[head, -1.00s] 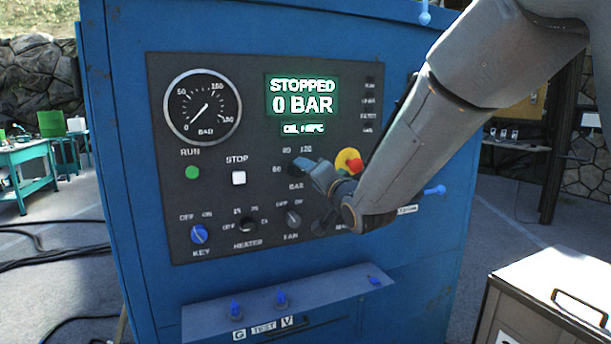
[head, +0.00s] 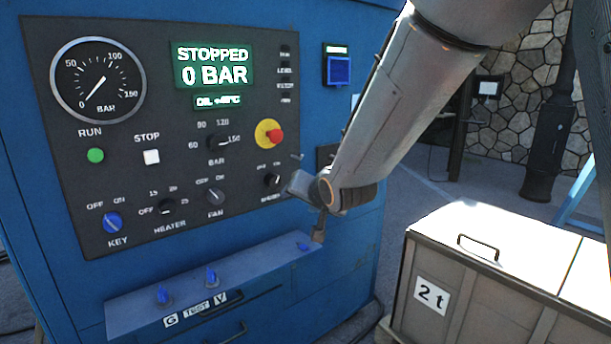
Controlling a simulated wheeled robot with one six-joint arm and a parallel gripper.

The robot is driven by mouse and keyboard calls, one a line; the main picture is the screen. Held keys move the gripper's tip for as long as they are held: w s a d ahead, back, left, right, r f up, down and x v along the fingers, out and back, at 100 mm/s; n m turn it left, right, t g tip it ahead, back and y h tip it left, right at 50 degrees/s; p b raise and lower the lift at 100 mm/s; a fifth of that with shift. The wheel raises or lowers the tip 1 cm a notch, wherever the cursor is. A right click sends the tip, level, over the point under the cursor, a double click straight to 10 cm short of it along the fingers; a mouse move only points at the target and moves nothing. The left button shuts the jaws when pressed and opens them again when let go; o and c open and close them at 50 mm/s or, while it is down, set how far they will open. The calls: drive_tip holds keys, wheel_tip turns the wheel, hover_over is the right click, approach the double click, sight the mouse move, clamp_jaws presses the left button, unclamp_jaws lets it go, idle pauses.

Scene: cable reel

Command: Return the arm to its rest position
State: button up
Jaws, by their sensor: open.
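My arm comes down from the top right in the head view. My gripper (head: 304,190) is at its lower end, in front of the lower right edge of the dark control panel (head: 240,130). It is open, and I see nothing held in it. It is small and seen partly from behind, so I cannot tell its distance from the panel. The panel is on a blue cabinet (head: 356,230). The display (head: 213,66) reads STOPPED, 0 BAR. The gauge (head: 98,80) needle points near 0.
A red and yellow emergency knob (head: 270,134) and several rotary switches are left of my arm. A sloped blue ledge (head: 215,290) juts out below the panel.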

drive_tip(key=s+d+f+n+g+h, duration=0.1)
drive_tip(key=s+d+f+g+h, duration=0.15)
drive_tip(key=s+d+f, duration=0.4)
drive_tip(key=s+d+f+g+h, duration=0.2)
drive_tip(key=s+d+f+g, duration=0.15)
drive_tip(key=s+d, duration=0.55)
drive_tip(key=s+d+f+g, duration=0.2)
drive_tip(key=s+d, duration=0.1)
drive_tip(key=s, duration=0.4)
drive_tip(key=s+d+f+n+g, duration=0.1)
drive_tip(key=s+d+f+g, duration=0.1)
drive_tip(key=s, duration=0.5)
drive_tip(key=shift+s+d+g, duration=0.2)
drive_tip(key=shift+d+g, duration=0.3)
drive_tip(key=shift+d, duration=0.45)
